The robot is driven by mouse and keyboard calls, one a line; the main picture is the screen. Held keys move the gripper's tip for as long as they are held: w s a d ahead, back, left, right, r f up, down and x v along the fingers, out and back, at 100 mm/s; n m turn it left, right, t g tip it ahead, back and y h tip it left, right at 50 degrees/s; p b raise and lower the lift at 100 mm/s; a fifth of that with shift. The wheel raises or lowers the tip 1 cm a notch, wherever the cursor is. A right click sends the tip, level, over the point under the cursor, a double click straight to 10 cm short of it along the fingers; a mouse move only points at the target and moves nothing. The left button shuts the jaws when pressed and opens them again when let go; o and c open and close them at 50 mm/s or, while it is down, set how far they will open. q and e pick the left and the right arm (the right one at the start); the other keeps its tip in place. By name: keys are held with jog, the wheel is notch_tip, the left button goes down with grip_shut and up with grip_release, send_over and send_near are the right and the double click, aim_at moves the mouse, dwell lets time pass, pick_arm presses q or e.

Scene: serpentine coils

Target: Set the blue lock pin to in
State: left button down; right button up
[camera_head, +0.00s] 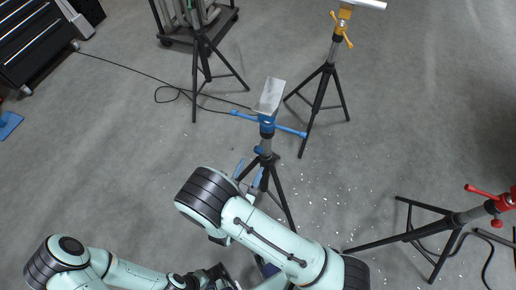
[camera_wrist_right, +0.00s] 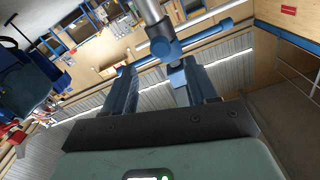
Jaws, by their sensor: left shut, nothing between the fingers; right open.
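The blue stand (camera_head: 266,122) is upright on a black tripod, with a T-handle across its collar and a pale plate on top. The blue lock pin (camera_head: 259,150) is a small knob on its post below the handle; in the right wrist view it appears as a short blue piece (camera_wrist_right: 177,76) under the collar. My right gripper (camera_head: 249,169) is open just below and beside the pin; its blue fingers (camera_wrist_right: 160,70) point at the post, with the pin near the right finger. Contact cannot be told. My left gripper (camera_head: 218,277) is shut and empty at the bottom, partly hidden by my right arm.
A yellow stand (camera_head: 338,35) is behind to the right, and a red stand (camera_head: 490,205) is at the right edge. Another black tripod (camera_head: 203,60) and a wheeled cart stand at the back. A cable (camera_head: 165,92) lies on the floor. Open floor lies left.

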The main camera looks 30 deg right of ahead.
aim_at(257, 152)
jog(key=x, duration=0.8)
jog(key=shift+w+p, duration=0.15)
jog(key=shift+p, duration=0.15)
jog(key=shift+c, duration=0.3)
grip_shut()
jog(key=shift+d, duration=0.1)
